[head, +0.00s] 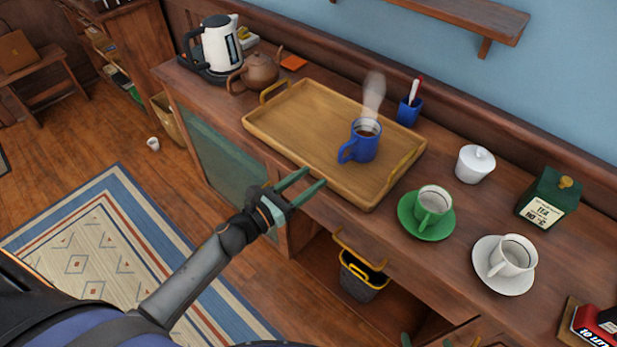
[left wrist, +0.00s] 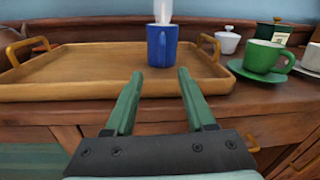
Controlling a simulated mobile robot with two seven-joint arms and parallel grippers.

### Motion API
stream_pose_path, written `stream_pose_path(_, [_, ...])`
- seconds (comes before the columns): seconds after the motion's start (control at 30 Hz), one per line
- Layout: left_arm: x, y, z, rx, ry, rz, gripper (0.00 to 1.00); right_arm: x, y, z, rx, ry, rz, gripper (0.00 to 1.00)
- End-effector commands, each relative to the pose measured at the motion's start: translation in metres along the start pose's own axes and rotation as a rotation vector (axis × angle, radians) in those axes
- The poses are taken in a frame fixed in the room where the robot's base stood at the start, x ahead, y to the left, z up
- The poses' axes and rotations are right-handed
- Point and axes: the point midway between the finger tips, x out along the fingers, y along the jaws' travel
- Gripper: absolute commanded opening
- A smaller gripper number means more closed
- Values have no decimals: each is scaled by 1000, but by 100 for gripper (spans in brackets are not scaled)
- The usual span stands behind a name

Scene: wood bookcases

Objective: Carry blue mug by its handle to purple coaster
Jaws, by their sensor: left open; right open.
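The blue mug (head: 365,141) stands upright on the wooden tray (head: 290,110), near its right end, with dark liquid and steam. Its handle points to the front left in the head view; in the left wrist view the mug (left wrist: 162,50) has its handle facing me. My left gripper (head: 314,177) is open and empty, in front of the tray's front edge and apart from the mug. The mug shows between and beyond the left gripper's fingertips (left wrist: 160,76) in the left wrist view. Fingertips of my right gripper (head: 426,342) show at the bottom edge, open. I see no purple coaster.
A green cup on a saucer (head: 428,232), a white cup on a saucer (head: 505,290), a white lidded pot (head: 475,163) and a tea tin (head: 545,197) stand right of the tray. A blue holder (head: 409,111) stands behind it. A teapot (head: 260,70) and kettle (head: 220,45) stand left.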

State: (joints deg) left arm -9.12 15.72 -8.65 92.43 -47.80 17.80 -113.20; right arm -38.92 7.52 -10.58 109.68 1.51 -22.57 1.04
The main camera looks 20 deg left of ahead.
Motion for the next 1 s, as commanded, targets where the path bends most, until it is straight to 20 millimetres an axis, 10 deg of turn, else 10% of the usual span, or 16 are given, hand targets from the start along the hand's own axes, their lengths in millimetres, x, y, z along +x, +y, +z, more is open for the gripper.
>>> stream_pose_path(1.0, [83, -2, 2, 110, -7, -22, 55, 10, 1, 11, 0, 0, 1, 100])
